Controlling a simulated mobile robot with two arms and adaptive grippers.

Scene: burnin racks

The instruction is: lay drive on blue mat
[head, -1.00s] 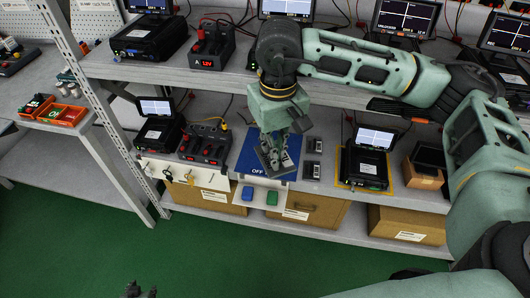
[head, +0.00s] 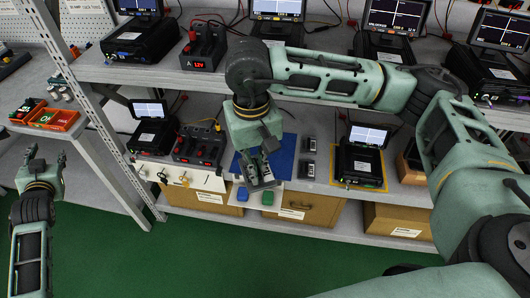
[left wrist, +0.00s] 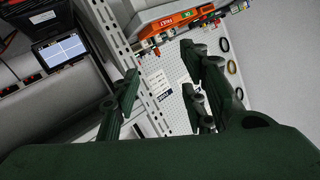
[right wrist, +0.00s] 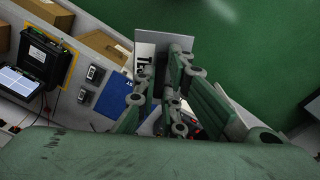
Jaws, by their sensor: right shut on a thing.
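The blue mat (head: 284,155) lies on the lower shelf, partly hidden by my right gripper in the head view. It also shows in the right wrist view (right wrist: 110,108). My right gripper (head: 261,178) points down over the mat's front edge. It is shut on a flat grey drive (right wrist: 146,58) with a white label, which sits tilted between the fingers. I cannot tell whether the drive touches anything. Two small dark drives (head: 309,145) (head: 308,169) lie right of the mat. My left gripper (head: 40,160) is open and empty at the far left, over the floor.
A tester with a screen (head: 363,158) stands right of the mat, and a black dock (head: 199,146) stands left of it. Cardboard boxes (head: 300,207) fill the shelf below.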

